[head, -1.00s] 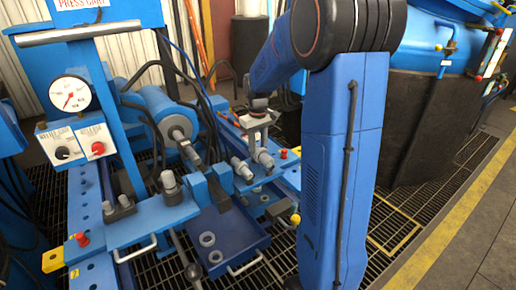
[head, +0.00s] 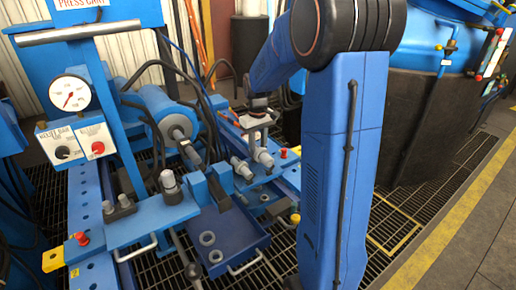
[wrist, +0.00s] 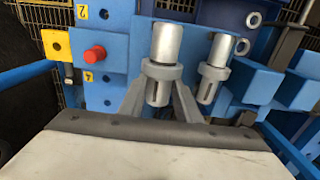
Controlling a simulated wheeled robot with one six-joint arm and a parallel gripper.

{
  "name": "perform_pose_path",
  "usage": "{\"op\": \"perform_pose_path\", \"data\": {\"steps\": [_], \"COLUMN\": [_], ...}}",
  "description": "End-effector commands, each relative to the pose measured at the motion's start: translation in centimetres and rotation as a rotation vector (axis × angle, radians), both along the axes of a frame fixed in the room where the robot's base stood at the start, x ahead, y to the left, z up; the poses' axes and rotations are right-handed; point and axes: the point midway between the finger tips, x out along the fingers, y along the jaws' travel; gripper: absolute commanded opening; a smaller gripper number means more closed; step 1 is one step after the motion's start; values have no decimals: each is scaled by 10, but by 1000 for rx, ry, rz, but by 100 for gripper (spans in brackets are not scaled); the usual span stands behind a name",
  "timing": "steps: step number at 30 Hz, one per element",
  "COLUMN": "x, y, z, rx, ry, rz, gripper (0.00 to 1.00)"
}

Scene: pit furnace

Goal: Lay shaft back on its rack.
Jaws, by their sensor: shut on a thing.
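My gripper (head: 260,139) is shut on a grey stepped shaft (head: 264,157) with a wider collar. The held shaft (wrist: 165,45) also shows in the wrist view, its collar between the two fingers of my gripper (wrist: 160,105). A second, similar shaft (wrist: 217,52) stands just right of it in the wrist view, and left of it in the head view (head: 242,169). Both are over the blue rack plate (wrist: 118,50). I cannot tell whether the held shaft touches the rack; its underside is hidden.
A red knob (wrist: 94,54) and yellow tag (wrist: 56,45) sit left of the shafts in the wrist view. A blue drawer (head: 228,252) with grey rings lies below. The press cylinder (head: 160,112) and black hoses stand behind. A dark drum (head: 425,130) stands right.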

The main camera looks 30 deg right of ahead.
Motion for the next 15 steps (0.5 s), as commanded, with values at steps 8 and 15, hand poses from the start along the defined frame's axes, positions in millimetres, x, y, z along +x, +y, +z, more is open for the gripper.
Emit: {"op": "perform_pose_path", "data": {"steps": [8, 15], "x": [0, 0], "y": [0, 0], "z": [-4, -9], "rx": [0, -1], "ry": [-1, -2], "rz": [0, 0], "gripper": [0, 0]}}
